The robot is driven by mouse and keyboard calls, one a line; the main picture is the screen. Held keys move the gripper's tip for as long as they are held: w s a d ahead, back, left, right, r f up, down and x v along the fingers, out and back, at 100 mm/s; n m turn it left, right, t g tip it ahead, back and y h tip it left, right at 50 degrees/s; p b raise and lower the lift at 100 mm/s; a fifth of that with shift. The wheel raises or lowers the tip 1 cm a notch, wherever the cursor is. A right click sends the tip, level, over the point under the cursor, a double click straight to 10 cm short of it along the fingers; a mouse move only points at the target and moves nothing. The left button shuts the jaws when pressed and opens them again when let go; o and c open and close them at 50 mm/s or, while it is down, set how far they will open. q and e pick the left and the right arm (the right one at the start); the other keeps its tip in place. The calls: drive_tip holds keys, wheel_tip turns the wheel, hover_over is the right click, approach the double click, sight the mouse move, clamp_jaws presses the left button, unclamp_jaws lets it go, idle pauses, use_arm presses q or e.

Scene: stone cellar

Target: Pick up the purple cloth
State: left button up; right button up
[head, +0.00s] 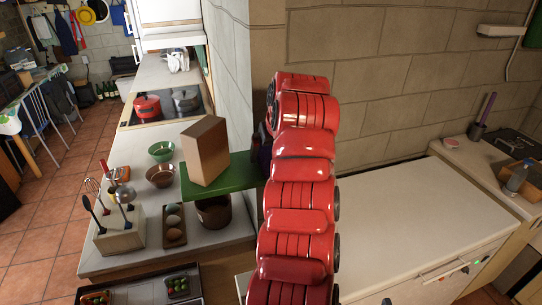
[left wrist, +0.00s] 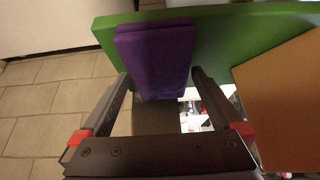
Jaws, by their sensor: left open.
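The purple cloth (left wrist: 155,45) shows in the left wrist view as a folded slab at the edge of a green board (left wrist: 235,35), with a narrower part hanging below. In the head view only a small dark purple patch (head: 265,157) shows beside my red arm; the rest is hidden. My left gripper (left wrist: 160,73) is open, its two fingers on either side of the cloth's lower part. I cannot tell whether they touch it. In the head view the gripper is mostly hidden behind the arm. My right gripper is not in view.
A brown box (head: 205,151) stands on the green board (head: 228,178), close to the gripper's right in the wrist view. Below are bowls (head: 160,175), a brown pot (head: 213,211) and a utensil holder (head: 119,231). A stone wall is behind. The white counter (head: 400,220) at right is mostly clear.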

use_arm(q)
drive_tip(key=c, duration=1.1)
drive_tip(key=shift+a+r, duration=0.1)
drive_tip(key=shift+r, duration=0.1)
